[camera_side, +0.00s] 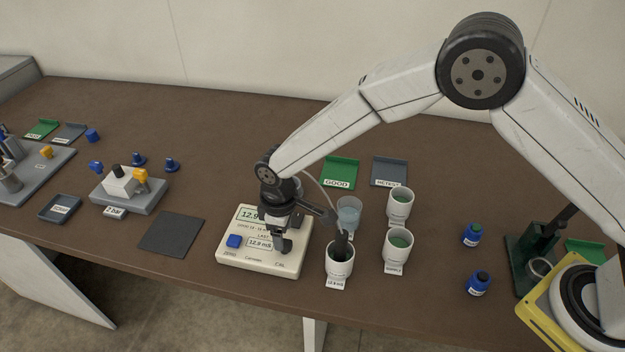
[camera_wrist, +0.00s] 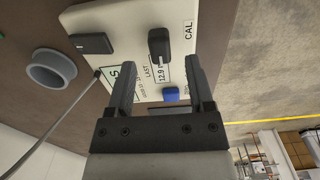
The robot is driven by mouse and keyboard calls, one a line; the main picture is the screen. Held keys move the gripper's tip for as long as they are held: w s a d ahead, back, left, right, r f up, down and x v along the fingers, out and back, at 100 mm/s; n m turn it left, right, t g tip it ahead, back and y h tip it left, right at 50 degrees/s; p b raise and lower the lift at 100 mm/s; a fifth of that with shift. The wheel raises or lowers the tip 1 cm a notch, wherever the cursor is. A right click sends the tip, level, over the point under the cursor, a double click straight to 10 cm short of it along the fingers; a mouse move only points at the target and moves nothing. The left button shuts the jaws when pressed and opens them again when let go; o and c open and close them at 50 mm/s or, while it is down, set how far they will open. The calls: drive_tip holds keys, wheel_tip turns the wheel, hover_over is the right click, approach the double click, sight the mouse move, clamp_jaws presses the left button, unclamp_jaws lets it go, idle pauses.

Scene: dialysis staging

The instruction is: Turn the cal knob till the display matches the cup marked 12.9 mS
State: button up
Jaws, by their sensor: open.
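The cream meter (camera_side: 235,262) stands on the table, its upper display (camera_side: 249,215) starting "12.9", the rest hidden by my gripper. Its LAST window (camera_side: 259,242) seems to read 12.9 mS. The white cup (camera_side: 340,263), tagged apparently 12.9 mS, holds the dark probe (camera_side: 341,243).
Two white cups (camera_side: 399,207) (camera_side: 397,252) and a bluish cup (camera_side: 349,215) stand right of the meter. Behind are the green GOOD tray (camera_side: 340,168) and a grey tray (camera_side: 389,168). A cable (camera_side: 318,186) runs near my wrist. A dark mat (camera_side: 171,234) lies left.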

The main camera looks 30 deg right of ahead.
sight(285, 240)
drive_tip(key=shift+r, duration=2.3)
drive_tip(key=shift+d+r, duration=0.1)
drive_tip(key=shift+d, duration=0.1)
drive_tip(key=s+d+r+m+t, duration=0.1)
drive_tip(key=s+d+r+m, duration=0.1)
drive_tip(key=s+d, duration=0.3)
drive_tip(key=s+d+r+m, duration=0.3)
drive_tip(key=s+d, duration=0.3)
drive_tip(key=d, duration=0.6)
drive_tip(key=s+d+r+m+t, duration=0.1)
drive_tip(key=s+d+m, duration=0.3)
drive_tip(key=d, duration=0.5)
drive_tip(key=shift+s+d+r+t, duration=0.25)
drive_tip(key=shift+s+r+t, duration=0.05)
drive_tip(key=shift+s+r, duration=0.55)
